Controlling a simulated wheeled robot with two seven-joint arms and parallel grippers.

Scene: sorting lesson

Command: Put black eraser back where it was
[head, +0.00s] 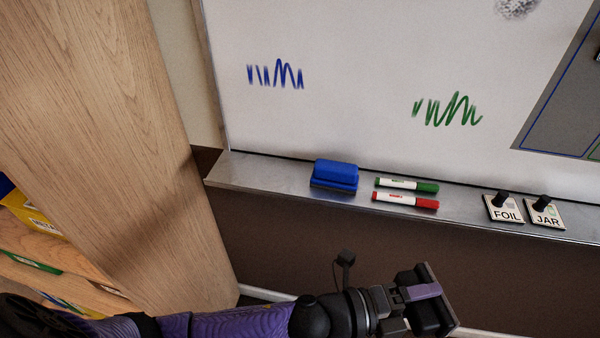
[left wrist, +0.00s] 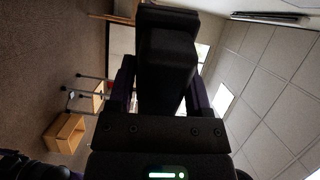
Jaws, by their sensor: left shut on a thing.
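My left gripper (head: 422,293) reaches in from the bottom left of the head view and is shut on the black eraser (head: 430,316). The eraser is a dark block with a greyish face, held in the air in front of the board and below the ledge, apart from both. In the left wrist view the black eraser (left wrist: 166,60) stands between the fingers and fills the upper middle. My right gripper is in neither view.
A metal ledge (head: 270,172) runs under the whiteboard (head: 350,60). On it are a blue eraser (head: 336,173), a green marker (head: 406,185), a red marker (head: 404,200), and FOIL (head: 505,214) and JAR (head: 545,217) tiles. A wooden panel (head: 110,130) stands left. Ledge is bare between markers and FOIL.

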